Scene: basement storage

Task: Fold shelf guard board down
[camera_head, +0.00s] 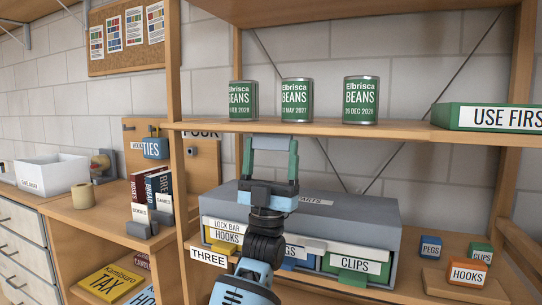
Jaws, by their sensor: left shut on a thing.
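My left gripper (270,146) points up from the bottom middle, just below the front edge of the wooden shelf (410,132). Its two green fingers stand apart, with a short blue-grey bar (270,143) held between their tips. The bar overlaps the lower side of the shelf edge. I cannot tell whether it belongs to a guard board, and no separate guard board stands out. Three green bean cans, left (242,100), middle (296,100) and right (360,100), stand upright on this shelf. My right gripper is not in view.
A grey drawer cabinet (355,215) stands behind my left gripper, its front partly hidden. A green "USE FIRST" box (455,115) sits at the shelf's right. Small blocks, including "HOOKS" (467,272), lie lower right. Books (150,195) stand at the left.

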